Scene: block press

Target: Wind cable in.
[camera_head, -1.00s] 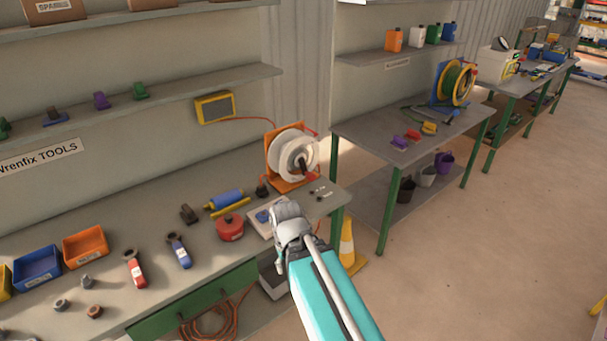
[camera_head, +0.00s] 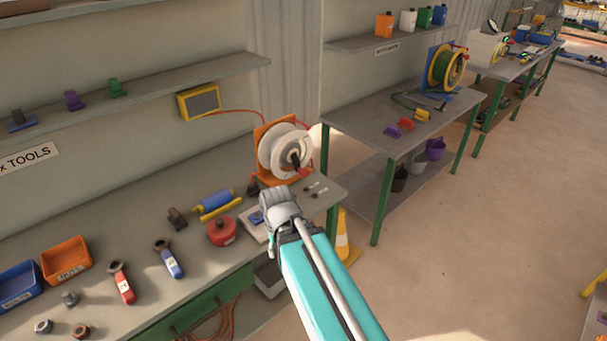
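A cable reel with white discs (camera_head: 275,155) stands upright in an orange frame (camera_head: 262,135) at the right end of the near bench. A dark hub and a small red part (camera_head: 303,173) show on its right face. A thin red-orange cable (camera_head: 240,111) runs from a yellow box (camera_head: 199,101) on the wall towards the reel. Its end at the reel is hidden. A second reel with green cable (camera_head: 445,68) stands on the bench behind. My gripper (camera_head: 275,205) is in front of the near reel, apart from it in the picture. Its fingers are too small to make out.
Coiled cable hangs below.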

